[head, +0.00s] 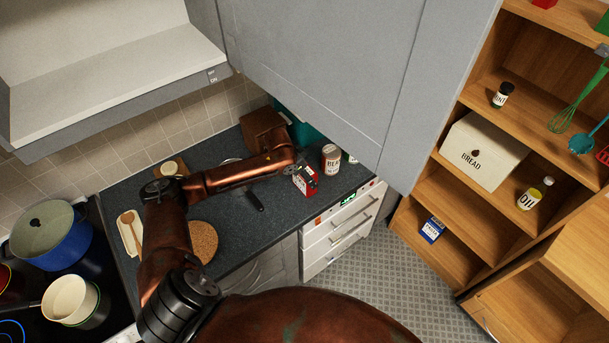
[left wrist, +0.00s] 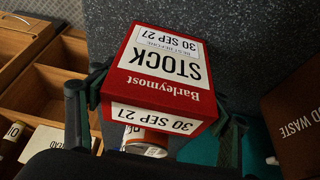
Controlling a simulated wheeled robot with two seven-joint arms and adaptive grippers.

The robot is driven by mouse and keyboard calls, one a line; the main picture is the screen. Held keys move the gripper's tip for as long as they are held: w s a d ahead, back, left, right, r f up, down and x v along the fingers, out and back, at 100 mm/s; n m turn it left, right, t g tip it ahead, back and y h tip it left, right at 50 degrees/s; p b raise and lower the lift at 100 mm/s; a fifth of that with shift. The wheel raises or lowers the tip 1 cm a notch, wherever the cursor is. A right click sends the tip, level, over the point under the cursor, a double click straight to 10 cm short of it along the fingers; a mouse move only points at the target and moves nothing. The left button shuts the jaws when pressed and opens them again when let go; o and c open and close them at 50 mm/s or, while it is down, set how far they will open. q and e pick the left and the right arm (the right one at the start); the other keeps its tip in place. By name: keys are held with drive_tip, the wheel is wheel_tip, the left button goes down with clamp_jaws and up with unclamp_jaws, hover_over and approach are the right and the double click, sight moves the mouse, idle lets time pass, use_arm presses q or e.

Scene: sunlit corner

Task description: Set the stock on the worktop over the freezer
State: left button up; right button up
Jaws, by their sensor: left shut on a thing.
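The stock (head: 304,184) is a small red box with a white label in the head view, at the worktop's front edge above the white-drawered freezer (head: 340,240). My left gripper (head: 305,172) is shut on it. In the left wrist view the stock (left wrist: 160,75) sits between the two fingers, its label reading "STOCK" and "Barleymost". The dark worktop (head: 275,222) lies behind and below it. I cannot tell whether the box touches the worktop. My right gripper is out of view.
A can (head: 331,160) stands just right of the stock, with a brown bin (head: 263,130) behind. A dark-handled pan or utensil (head: 254,200) and a round cork mat (head: 203,240) lie to the left. The grey wall cabinet (head: 340,70) hangs above.

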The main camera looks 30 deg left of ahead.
use_arm(q)
drive_tip(key=o, duration=1.4)
drive_tip(key=shift+f, duration=0.15)
drive_tip(key=v, duration=1.2)
drive_tip(key=shift+s, duration=0.15)
